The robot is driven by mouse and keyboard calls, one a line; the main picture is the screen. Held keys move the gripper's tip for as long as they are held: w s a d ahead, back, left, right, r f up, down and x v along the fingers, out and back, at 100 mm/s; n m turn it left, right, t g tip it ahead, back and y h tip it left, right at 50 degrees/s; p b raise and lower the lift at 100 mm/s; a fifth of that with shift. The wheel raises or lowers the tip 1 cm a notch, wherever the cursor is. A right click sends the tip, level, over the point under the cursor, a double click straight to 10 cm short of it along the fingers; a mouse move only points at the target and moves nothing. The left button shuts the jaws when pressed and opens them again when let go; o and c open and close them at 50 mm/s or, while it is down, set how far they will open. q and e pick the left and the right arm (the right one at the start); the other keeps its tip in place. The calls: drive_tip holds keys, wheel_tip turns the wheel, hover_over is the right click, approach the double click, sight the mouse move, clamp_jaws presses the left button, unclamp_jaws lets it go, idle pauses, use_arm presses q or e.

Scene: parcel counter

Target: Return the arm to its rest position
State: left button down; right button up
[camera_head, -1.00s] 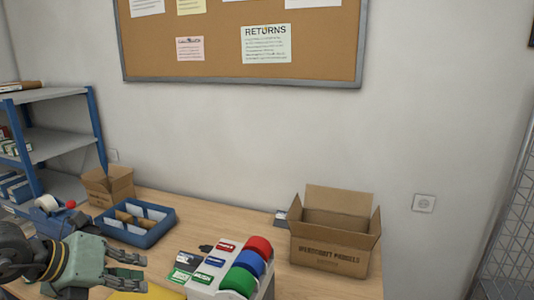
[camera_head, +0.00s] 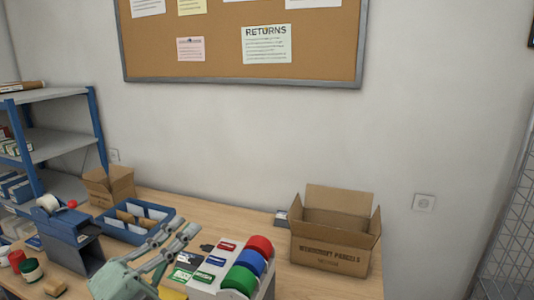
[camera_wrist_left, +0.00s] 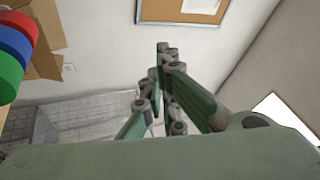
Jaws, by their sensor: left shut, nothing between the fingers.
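My left gripper (camera_head: 180,233) is in the lower left of the head view, over the counter, with its fingers pointing up and away. It is shut and holds nothing. It is just left of the grey holder (camera_head: 210,280) with the red, blue and green rolls. In the left wrist view the fingers (camera_wrist_left: 164,60) stand up in the middle with nothing between them, against the wall. My right gripper is in neither view.
A blue divided tray (camera_head: 112,232) lies behind the gripper. An open cardboard box (camera_head: 330,255) stands to the right. A tape dispenser (camera_head: 68,240) and small stamps (camera_head: 32,268) are at the left. Bare wood (camera_head: 320,287) shows at the front right.

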use_arm(q)
drive_tip(key=a+f+n+t+y, duration=0.1)
drive_tip(key=a+f+n+y, duration=1)
drive_tip(key=n+y, duration=0.4)
drive_tip(key=s+a+f+n+g+y, duration=0.1)
drive_tip(key=s+f+n+g, duration=0.35)
drive_tip(key=f, duration=0.75)
drive_tip(key=s+d+f+n+g+h, duration=0.1)
drive_tip(key=s+d+f+g, duration=0.3)
drive_tip(key=s+f, duration=0.5)
drive_tip(key=s+d+f+n+g+h, duration=0.1)
drive_tip(key=s+d+f+g, duration=0.1)
drive_tip(key=s+f+g, duration=0.65)
drive_tip(key=s+f+b, duration=0.2)
drive_tip(key=f, duration=1.1)
drive_tip(key=s+f+b, duration=0.2)
drive_tip(key=f, duration=1.2)
drive_tip(key=s+a+f+g+b, duration=0.1)
drive_tip(key=s+a+f+b, duration=0.1)
drive_tip(key=s+f, duration=1.5)
wheel_tip(320, 180, down, 4)
drive_tip(key=shift+s+a+r+m+b, duration=0.15)
drive_tip(key=shift+a+m+b, duration=0.05)
drive_tip(key=shift+m+b, duration=0.15)
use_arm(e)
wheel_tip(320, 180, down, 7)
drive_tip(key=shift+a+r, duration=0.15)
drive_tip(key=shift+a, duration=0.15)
